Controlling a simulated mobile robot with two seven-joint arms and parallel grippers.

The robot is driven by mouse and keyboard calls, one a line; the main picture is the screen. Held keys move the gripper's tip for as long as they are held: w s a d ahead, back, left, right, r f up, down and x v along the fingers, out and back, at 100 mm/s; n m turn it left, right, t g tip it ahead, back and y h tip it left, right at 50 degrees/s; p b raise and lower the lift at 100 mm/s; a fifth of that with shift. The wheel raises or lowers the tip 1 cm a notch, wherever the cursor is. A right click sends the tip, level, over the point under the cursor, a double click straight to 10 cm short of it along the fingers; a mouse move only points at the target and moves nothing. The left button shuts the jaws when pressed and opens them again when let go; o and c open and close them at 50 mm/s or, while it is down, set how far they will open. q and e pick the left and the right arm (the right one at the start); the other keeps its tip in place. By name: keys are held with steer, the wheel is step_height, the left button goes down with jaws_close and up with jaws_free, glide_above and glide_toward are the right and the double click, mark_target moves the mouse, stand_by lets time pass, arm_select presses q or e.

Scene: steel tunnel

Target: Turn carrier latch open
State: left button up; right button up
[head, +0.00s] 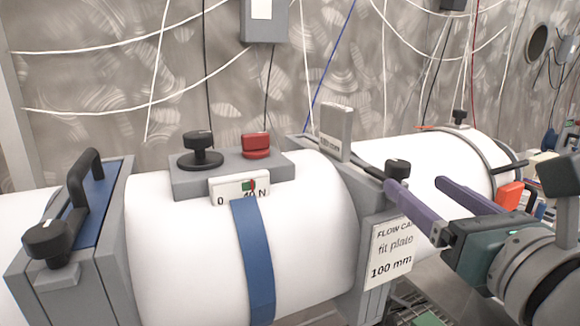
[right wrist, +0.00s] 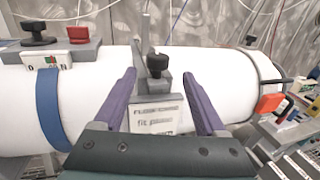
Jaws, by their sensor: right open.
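The carrier is a grey collar (head: 372,225) around the white tube, with a label reading "FLOW CA…", "fit plate", "100 mm". A black knob (head: 398,167), which looks like its latch, sits on its top. A grey upright plate (head: 337,130) stands beside the knob. My right gripper (head: 415,184) is open, its purple fingers pointing at the collar's top. In the right wrist view the black knob (right wrist: 157,63) shows between the fingertips of the gripper (right wrist: 159,74), with gaps on both sides. I cannot tell whether the fingers reach around it. My left gripper is out of view.
A grey block (head: 232,175) with a black knob, a red knob and a "40 N" gauge sits on the tube, above a blue strap (head: 253,255). A grey clamp (head: 75,240) with a black handle is at left. An orange block (head: 510,196) is at right.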

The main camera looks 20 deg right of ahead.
mark_target(386, 163)
steer(key=w, duration=0.3)
steer(key=w+d, duration=0.1)
steer(key=w, duration=0.5)
steer(key=shift+w+d, duration=0.15)
steer(key=shift+w, duration=0.05)
jaws_close()
stand_by(0.3)
